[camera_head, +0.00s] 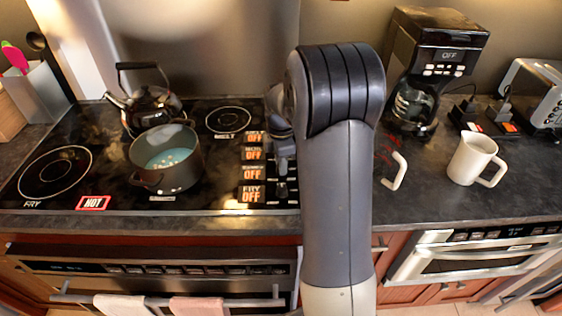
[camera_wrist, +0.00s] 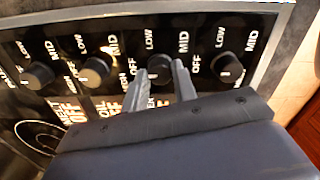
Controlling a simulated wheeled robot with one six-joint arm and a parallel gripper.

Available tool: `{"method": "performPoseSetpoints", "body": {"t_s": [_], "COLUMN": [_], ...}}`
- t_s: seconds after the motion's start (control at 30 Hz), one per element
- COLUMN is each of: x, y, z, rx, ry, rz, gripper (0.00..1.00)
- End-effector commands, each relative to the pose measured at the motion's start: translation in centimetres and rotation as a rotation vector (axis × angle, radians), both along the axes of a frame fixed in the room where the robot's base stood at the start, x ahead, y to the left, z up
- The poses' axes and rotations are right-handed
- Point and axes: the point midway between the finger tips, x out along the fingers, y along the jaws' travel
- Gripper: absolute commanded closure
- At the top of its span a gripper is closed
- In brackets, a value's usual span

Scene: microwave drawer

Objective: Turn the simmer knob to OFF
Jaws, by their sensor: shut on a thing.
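The gripped knob (camera_wrist: 160,69) is black and round, third from the left in the wrist view's row. LOW and MID are printed by it. A sign partly hidden behind my gripper reads OFF; its knob name is not readable. My gripper (camera_wrist: 163,73) is shut on this knob, one grey finger on each side. The white pointer mark is partly covered, so its exact setting is unclear. In the head view my gripper (camera_head: 282,180) is over the knob strip at the right of the cooktop, and my arm hides part of it.
Other knobs flank the gripped one: left (camera_wrist: 97,70), far left (camera_wrist: 38,75) and right (camera_wrist: 229,69). A pot (camera_head: 168,160) and a kettle (camera_head: 147,107) stand on the cooktop, by a HOT sign (camera_head: 93,203). A coffee maker (camera_head: 428,75) and white mug (camera_head: 475,158) are to the right.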

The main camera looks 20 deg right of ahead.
Motion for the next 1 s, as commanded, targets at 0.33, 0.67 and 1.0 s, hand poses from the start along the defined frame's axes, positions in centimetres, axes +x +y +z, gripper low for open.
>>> {"method": "performPoseSetpoints", "body": {"t_s": [0.33, 0.67, 1.0], "x": [0.02, 0.02, 0.01], "y": [0.0, 0.0, 0.0], "z": [0.02, 0.02, 0.01], "rx": [0.0, 0.0, 0.0], "ry": [-0.001, -0.001, 0.0], "rz": [0.029, 0.028, 0.027], "gripper": [0.96, 0.65, 0.52]}}
